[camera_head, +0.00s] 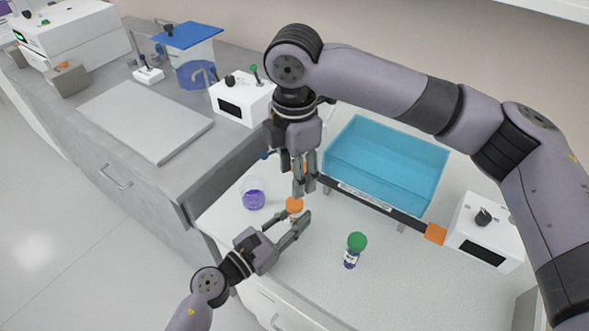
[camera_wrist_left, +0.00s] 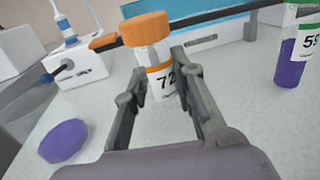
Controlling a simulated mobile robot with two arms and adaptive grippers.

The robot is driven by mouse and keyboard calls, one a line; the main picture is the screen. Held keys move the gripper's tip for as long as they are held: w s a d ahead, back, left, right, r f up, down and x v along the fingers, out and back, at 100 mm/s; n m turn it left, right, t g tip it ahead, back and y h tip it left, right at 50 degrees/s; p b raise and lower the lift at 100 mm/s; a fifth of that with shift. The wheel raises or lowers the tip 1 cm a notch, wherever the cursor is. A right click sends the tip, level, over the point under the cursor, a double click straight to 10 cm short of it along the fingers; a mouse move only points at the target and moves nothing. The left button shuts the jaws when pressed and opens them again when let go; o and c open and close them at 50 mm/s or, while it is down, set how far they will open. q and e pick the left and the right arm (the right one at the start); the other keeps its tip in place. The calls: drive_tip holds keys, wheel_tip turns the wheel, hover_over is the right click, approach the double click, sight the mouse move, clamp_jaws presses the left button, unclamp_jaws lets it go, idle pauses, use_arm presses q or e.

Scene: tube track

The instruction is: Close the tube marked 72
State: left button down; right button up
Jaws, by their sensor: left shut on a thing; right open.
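The tube marked 72 (camera_wrist_left: 160,76) stands upright between the fingers of my left gripper (camera_wrist_left: 168,85), which is shut on its body. An orange cap (camera_wrist_left: 146,28) sits on its top; whether it is fully tightened cannot be told. In the head view the orange cap (camera_head: 294,204) shows at the left gripper (camera_head: 291,224), with the tube body mostly hidden by the fingers. My right gripper (camera_head: 304,191) is open, pointing down, just above the orange cap and empty.
A green-capped tube (camera_head: 355,250) stands to the right; its label partly shows in the wrist view (camera_wrist_left: 305,45). A purple round object (camera_head: 254,199) lies to the left. Behind are a blue water bath (camera_head: 385,160) and white devices (camera_head: 242,98). The front counter is clear.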

sight(295, 203)
drive_tip(key=shift+n, duration=0.3)
drive_tip(key=shift+f, duration=4)
drive_tip(key=shift+c, duration=0.2)
clamp_jaws()
